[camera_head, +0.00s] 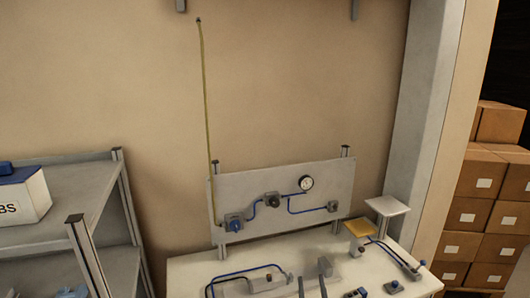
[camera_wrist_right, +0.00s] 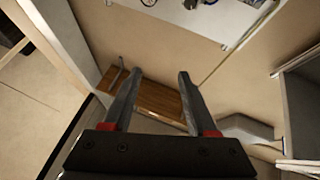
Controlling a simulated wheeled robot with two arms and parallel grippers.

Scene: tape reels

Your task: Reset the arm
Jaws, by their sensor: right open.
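My right gripper (camera_head: 311,281) shows at the bottom edge of the head view, in front of the white workbench (camera_head: 200,268). Its two dark fingers stand apart with nothing between them. The right wrist view shows the same open fingers (camera_wrist_right: 160,76), with red pads near their bases. Behind them are the wall and a brown wooden piece (camera_wrist_right: 158,100). My left gripper is not in view. No tape reels can be made out.
A grey panel (camera_head: 282,186) with a gauge (camera_head: 306,183) and blue tubes stands behind the bench. Blue-tubed fittings (camera_head: 245,278) lie on the bench. A grey shelf (camera_head: 70,195) with a white box (camera_head: 22,195) is at left. Cartons (camera_head: 485,210) are stacked at right.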

